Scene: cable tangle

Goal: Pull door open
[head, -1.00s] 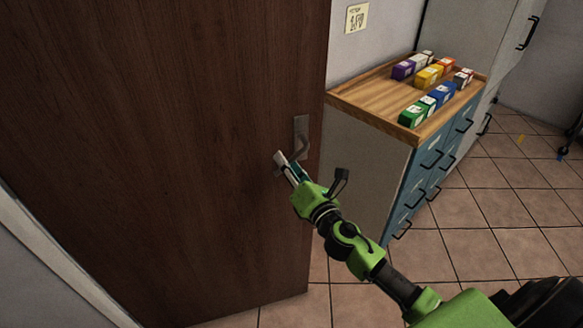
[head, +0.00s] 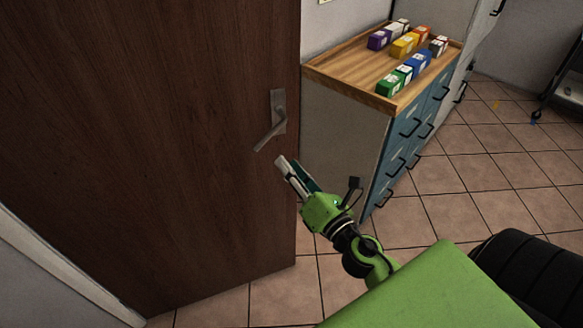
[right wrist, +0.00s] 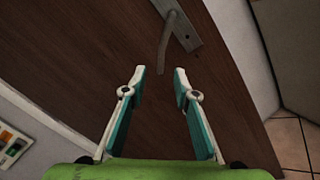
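The dark brown door (head: 150,140) fills the left of the head view and also lies behind the fingers in the right wrist view (right wrist: 90,60). Its metal lever handle (head: 270,134) is near the door's right edge, slanting down to the left. It also shows in the right wrist view (right wrist: 168,45). My right gripper (head: 282,164) is open and empty, just below and right of the lever in the head view. In the right wrist view its fingertips (right wrist: 160,71) are apart, with the lever's end just beyond them and no visible contact. My left gripper is not in view.
A blue-drawer cabinet (head: 400,150) with a wooden top (head: 340,72) and several coloured boxes (head: 403,45) stands right of the door. A pale frame strip (head: 60,265) runs at lower left.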

